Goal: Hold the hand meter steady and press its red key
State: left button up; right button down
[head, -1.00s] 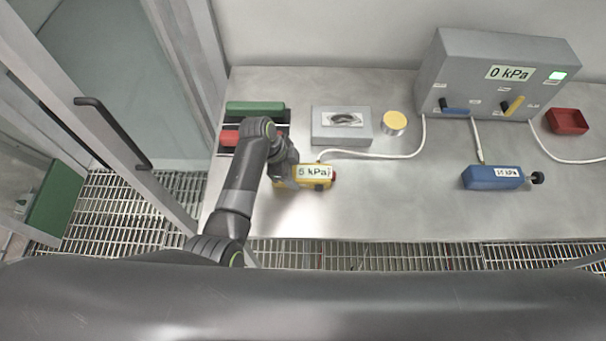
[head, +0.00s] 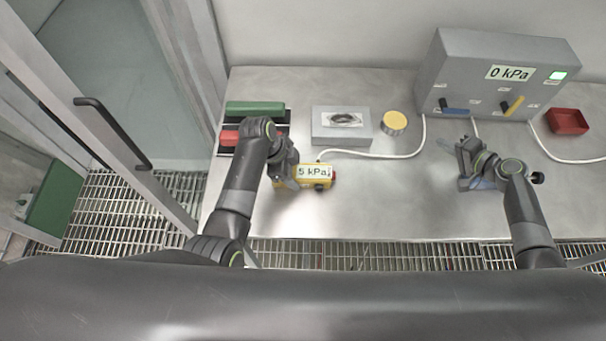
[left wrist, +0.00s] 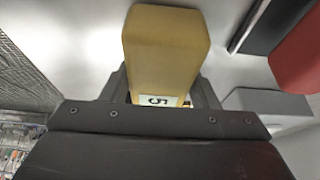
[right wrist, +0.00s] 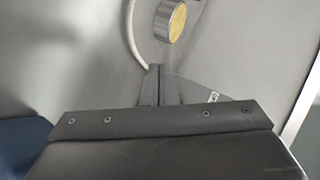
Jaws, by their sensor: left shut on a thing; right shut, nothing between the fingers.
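The yellow hand meter (head: 316,171) with a "5 kPa" label is at the left part of the steel bench. Its red key (head: 334,176) shows at its right end. My left gripper (head: 287,178) is shut on the meter near its left end. In the left wrist view the meter (left wrist: 165,45) sits between the fingers; the key is hidden there. My right gripper (head: 462,148) is shut and empty, over the bench to the right, well apart from the meter. In the right wrist view its fingers (right wrist: 157,85) are together.
A grey box (head: 325,137), a yellow-topped cylinder (head: 395,123) and a white hose (head: 390,155) lie behind the meter. A blue device (head: 463,184) is mostly hidden under my right arm. A grey console (head: 450,65) and red tray (head: 568,122) stand behind right. Bench between the grippers is clear.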

aim_at(346, 183)
jog(key=s+a+f+n+g+y, duration=0.1)
jog(key=s+a, duration=0.1)
jog(key=a, duration=0.4)
jog(key=s+a+f+n+g+y, duration=0.1)
jog(key=s+a+f, duration=0.1)
jog(key=a, duration=0.3)
jog(key=s+a+f+g+y, duration=0.1)
jog(key=s+a+f+g, duration=0.1)
jog(key=a, duration=0.4)
jog(key=shift+s+a+f+n, duration=0.1)
jog(key=shift+s+a+n, duration=0.1)
jog(key=shift+s, duration=0.25)
jog(key=shift+s+a+f+n, duration=0.1)
jog(key=shift+s+n, duration=0.1)
jog(key=shift+s, duration=0.2)
jog(key=shift+a, duration=4.45)
